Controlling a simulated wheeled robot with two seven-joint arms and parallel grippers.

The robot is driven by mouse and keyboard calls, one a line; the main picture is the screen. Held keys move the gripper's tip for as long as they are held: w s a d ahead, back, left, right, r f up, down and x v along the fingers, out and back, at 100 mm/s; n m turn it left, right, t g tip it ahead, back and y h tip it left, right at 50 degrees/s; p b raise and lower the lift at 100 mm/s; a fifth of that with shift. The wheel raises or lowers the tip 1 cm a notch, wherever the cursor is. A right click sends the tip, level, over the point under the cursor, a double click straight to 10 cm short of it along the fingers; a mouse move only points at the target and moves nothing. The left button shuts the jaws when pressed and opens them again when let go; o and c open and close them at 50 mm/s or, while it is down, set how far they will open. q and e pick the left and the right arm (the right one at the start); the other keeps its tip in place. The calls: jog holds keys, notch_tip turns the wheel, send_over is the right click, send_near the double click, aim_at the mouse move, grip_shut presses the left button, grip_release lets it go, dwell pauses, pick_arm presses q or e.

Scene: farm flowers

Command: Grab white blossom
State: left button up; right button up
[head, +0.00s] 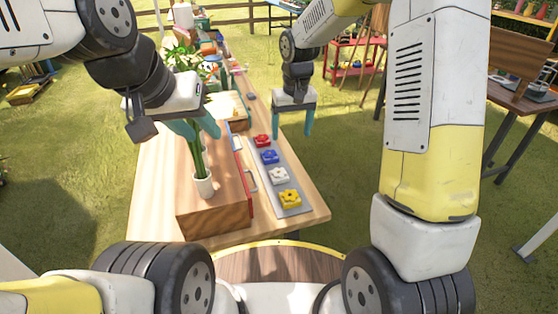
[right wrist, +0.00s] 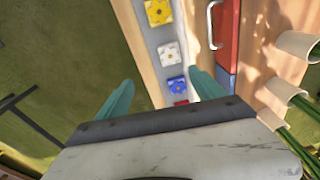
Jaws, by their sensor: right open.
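The white blossom (head: 279,175) is a square flower piece on a grey strip (head: 293,211), between the blue blossom (head: 270,156) and the yellow blossom (head: 289,198). In the right wrist view the white blossom (right wrist: 168,53) lies ahead of the fingers. My right gripper (head: 293,134) is open and empty, above and beyond the strip's far end; its fingers (right wrist: 160,85) also show apart in the wrist view. My left gripper (head: 196,131) is open, with its teal fingers beside the green stems of the vase; whether it touches them is hidden.
The red blossom (head: 262,140) lies at the strip's far end. The table's right edge (head: 318,195) is clear.

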jog(key=g, duration=0.1)
send_near(279, 174)
jog(key=shift+w+a+f+n+h, duration=0.3)
jog(key=shift+w+a, duration=0.2)
jog(key=shift+a, duration=0.05)
jog(key=f, duration=0.8)
jog(key=shift+s+d, duration=0.25)
jog(key=shift+s, duration=0.15)
jog(key=c, duration=1.4)
